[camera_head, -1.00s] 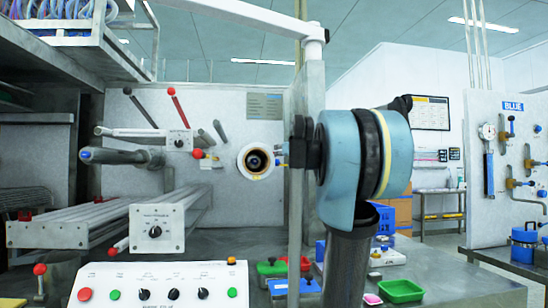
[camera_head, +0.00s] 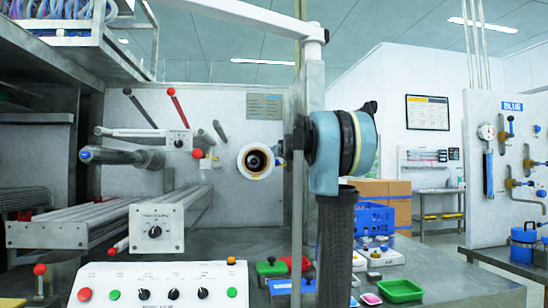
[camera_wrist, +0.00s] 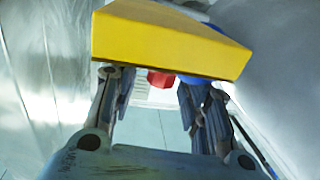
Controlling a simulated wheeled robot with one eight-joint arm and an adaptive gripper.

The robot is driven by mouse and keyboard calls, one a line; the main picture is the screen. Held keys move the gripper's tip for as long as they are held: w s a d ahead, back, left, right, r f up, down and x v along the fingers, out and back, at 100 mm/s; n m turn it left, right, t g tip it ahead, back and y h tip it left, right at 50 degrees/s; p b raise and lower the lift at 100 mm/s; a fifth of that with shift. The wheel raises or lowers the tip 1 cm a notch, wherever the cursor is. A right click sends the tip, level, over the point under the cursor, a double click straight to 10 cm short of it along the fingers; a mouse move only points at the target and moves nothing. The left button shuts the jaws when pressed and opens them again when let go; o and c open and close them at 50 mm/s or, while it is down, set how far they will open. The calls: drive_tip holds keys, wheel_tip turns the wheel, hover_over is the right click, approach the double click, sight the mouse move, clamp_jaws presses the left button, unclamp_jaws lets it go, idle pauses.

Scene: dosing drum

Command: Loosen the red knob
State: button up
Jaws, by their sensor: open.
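In the wrist view, a red knob (camera_wrist: 160,79) shows between the two fingers of my gripper (camera_wrist: 157,92). The knob's upper part is hidden behind a yellow block (camera_wrist: 165,40) that spans the top of the view. My gripper is open, with one finger on each side of the knob. The fingertips run up behind the yellow block, so I cannot tell whether they touch the knob. In the head view my gripper is not visible. I cannot match the red knob to one there.
A blue part (camera_wrist: 212,48) sits behind the yellow block, and a grey metal surface (camera_wrist: 275,60) is close on the right. In the head view, a steel post (camera_head: 298,190) stands left of my arm. A green tray (camera_head: 401,290) and a blue crate (camera_head: 375,219) are on the right.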

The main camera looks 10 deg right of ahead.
drive_tip(key=shift+w+a, duration=0.1)
drive_tip(key=shift+w, duration=0.35)
clamp_jaws()
